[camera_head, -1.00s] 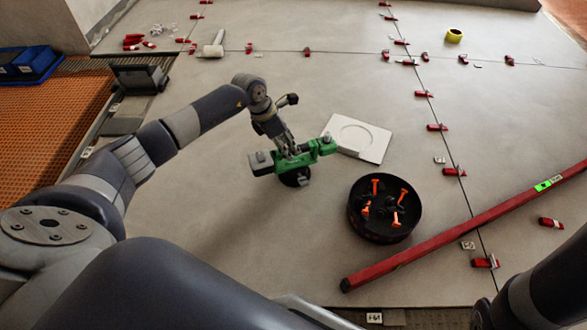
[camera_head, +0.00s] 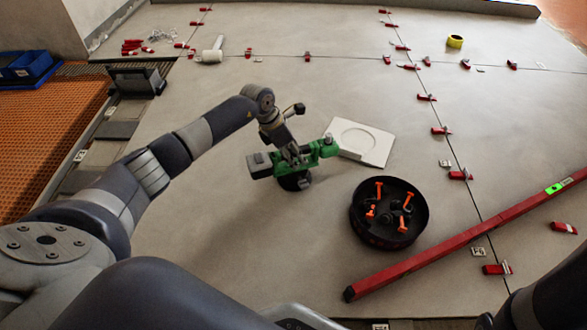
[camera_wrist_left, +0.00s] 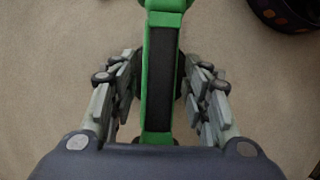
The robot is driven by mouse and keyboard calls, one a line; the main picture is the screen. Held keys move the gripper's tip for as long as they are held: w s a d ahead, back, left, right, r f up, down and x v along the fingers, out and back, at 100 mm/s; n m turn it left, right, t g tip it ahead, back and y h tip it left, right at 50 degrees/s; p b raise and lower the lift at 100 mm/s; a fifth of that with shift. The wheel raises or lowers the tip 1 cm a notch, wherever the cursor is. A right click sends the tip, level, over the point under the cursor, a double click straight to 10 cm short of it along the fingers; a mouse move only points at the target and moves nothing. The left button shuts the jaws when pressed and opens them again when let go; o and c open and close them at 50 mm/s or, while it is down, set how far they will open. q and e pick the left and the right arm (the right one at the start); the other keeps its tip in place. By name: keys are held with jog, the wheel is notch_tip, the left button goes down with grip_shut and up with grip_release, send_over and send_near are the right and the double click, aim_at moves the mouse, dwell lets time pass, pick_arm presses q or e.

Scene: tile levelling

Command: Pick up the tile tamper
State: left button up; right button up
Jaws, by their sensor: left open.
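The tile tamper (camera_head: 262,164) is a green tool with a black grip and a round black foot, standing upright on the tiled floor. My left gripper (camera_head: 294,160) is over it, pointing down. In the left wrist view, the tamper's green body with its dark grip strip (camera_wrist_left: 160,75) runs between the two fingers of my left gripper (camera_wrist_left: 161,85). The fingers are open, one on each side, with gaps visible to the grip. The foot is mostly hidden beneath the body. My right gripper is out of view; only part of my right arm shows at the lower right.
A black bowl (camera_head: 360,229) with orange-handled pieces stands right of the tamper. A white square plate (camera_head: 376,155) lies behind it. A long red level (camera_head: 450,245) crosses the right side. Red clips line the tile joints. A white mallet (camera_head: 211,54) lies at the back.

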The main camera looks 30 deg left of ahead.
pick_arm(q)
jog(key=shift+f, duration=0.25)
dwell(0.3)
grip_shut()
jog(key=shift+w+r, duration=0.1)
